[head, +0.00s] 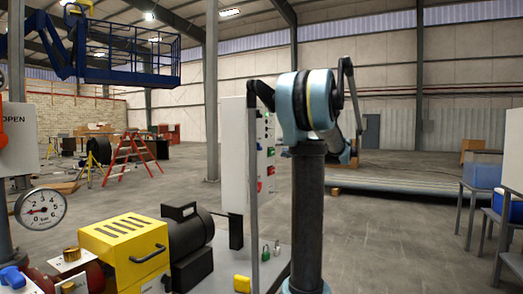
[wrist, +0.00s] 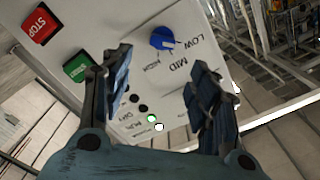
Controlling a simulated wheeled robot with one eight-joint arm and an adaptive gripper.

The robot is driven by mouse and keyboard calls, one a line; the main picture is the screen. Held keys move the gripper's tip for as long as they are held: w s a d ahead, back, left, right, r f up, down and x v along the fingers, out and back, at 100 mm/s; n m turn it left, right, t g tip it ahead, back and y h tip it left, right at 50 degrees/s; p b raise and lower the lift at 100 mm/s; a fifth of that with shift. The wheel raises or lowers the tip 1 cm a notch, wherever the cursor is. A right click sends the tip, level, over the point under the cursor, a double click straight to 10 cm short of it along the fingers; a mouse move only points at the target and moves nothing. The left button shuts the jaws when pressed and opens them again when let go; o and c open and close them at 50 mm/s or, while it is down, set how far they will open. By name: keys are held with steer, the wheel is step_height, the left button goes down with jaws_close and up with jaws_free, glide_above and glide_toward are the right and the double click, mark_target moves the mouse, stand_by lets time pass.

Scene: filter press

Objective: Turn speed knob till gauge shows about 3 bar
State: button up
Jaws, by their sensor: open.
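The blue speed knob (wrist: 162,38) is on a pale control panel (wrist: 110,18) in the wrist view, with LOW, MID and HIGH printed around it. Its light pointer mark seems to face the LOW side. My gripper (wrist: 162,78) is open and empty, its two dark fingers spread in front of the panel. The knob shows beyond the gap between the fingertips and appears untouched. The round gauge (head: 41,209) is at the left of the head view. Its red needle points left, around 2 bar; the exact reading is hard to tell. My gripper is hidden behind my arm there.
A red STOP button (wrist: 40,24) and a green button (wrist: 77,67) sit beside the knob, with small lamps (wrist: 152,118) lower down. A yellow-housed pump (head: 125,250) with a dark motor (head: 188,235) stands left of the panel. Padlocks (head: 265,253) are near the panel base.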

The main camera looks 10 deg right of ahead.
mark_target(258, 147)
steer(key=x, duration=1.1)
steer(key=c, duration=1.1)
